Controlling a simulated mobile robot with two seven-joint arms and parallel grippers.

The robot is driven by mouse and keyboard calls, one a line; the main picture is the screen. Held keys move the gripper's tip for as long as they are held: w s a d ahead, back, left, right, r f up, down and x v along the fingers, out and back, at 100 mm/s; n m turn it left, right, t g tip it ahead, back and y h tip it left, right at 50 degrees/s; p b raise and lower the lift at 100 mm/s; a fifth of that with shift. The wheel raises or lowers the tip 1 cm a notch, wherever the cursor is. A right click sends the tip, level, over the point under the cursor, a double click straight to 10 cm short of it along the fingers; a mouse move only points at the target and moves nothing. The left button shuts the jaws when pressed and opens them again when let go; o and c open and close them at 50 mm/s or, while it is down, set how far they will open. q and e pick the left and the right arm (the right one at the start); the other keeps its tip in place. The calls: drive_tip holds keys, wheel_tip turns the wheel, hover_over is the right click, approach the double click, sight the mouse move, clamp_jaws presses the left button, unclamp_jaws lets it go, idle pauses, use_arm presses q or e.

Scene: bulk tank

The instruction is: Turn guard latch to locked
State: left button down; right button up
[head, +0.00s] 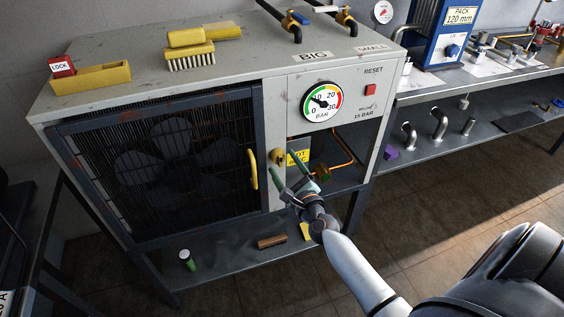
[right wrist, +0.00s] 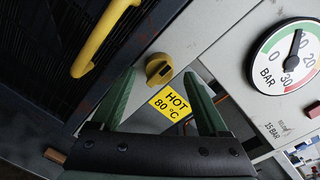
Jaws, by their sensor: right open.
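The guard latch (head: 277,156) is a small yellow knob on the grey cabinet front, just right of the mesh guard door (head: 165,165). In the right wrist view the latch (right wrist: 159,69) shows between and beyond my green fingertips, its grip bar tilted. The guard door looks closed and has a yellow handle (head: 252,169), which also shows in the right wrist view (right wrist: 104,38). My right gripper (head: 296,179) is open and empty in front of the cabinet, its fingers pointing at the latch. No contact with the latch is visible. My left gripper is not in view.
A yellow HOT 80 °C label (right wrist: 174,103) sits beside the latch, with an open bay of copper pipe (head: 340,150) to the right. A pressure gauge (head: 322,101) is above. A brush (head: 190,57) and a yellow block with a red LOCK piece (head: 90,79) lie on top.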

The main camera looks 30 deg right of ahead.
drive_tip(key=shift+w+d, duration=0.15)
drive_tip(key=shift+w, duration=0.7)
clamp_jaws()
